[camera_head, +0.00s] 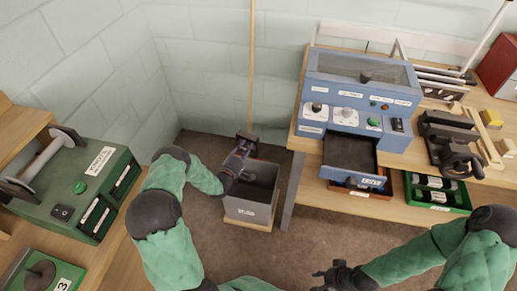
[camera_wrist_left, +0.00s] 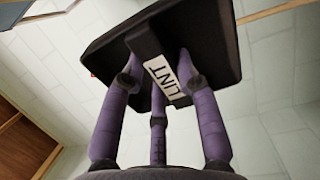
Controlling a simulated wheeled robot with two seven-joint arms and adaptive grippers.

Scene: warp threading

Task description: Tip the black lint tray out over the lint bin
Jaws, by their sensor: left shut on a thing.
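My left gripper (camera_head: 238,161) is over the lint bin (camera_head: 246,211), a grey open box with a white label on the floor. Its purple fingers are shut on the black lint tray (camera_wrist_left: 222,40). In the left wrist view the tray's white LINT label faces the camera and the tray looks tilted. In the head view only a small dark part of the tray (camera_head: 246,137) shows, above the bin's back; its inside is hidden. My right gripper (camera_head: 330,276) is low at the bottom centre, apart from everything; its fingers are too small to judge.
A blue machine (camera_head: 345,118) stands on the wooden bench at right, its dark drawer (camera_head: 350,153) pulled out. A wooden pole (camera_head: 252,60) rises behind the bin. A green machine (camera_head: 75,195) stands at left. A bench leg (camera_head: 291,190) is close right of the bin.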

